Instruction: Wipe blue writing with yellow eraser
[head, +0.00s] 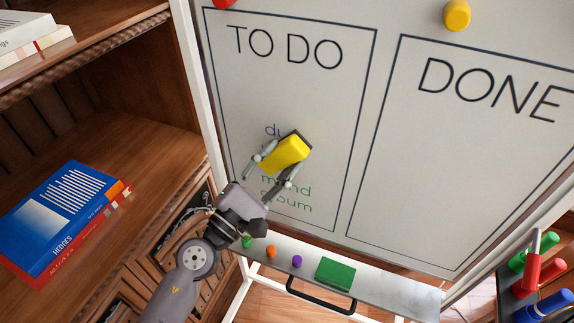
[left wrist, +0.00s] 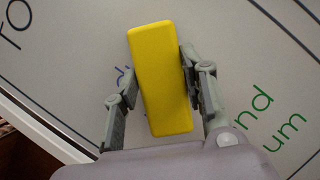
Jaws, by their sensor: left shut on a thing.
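The yellow eraser (head: 285,153) is against the whiteboard (head: 300,100) in the "TO DO" box, over the written lines. My left gripper (head: 279,164) is shut on the eraser, which also shows in the left wrist view (left wrist: 161,80) between the fingers of the left gripper (left wrist: 155,95). Blue writing (head: 272,131) shows at the eraser's upper left, with only its first letters visible; the rest is hidden or gone, I cannot tell which. Green writing (head: 295,203) is below the eraser and partly covered by the gripper. My right gripper is not in view.
A tray (head: 392,291) below the board holds a green eraser (head: 335,273) and small coloured items. A yellow magnet (head: 456,15) is on the board at the top. Bookshelves with a blue book (head: 55,215) stand at left. Coloured markers (head: 541,270) stand at right.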

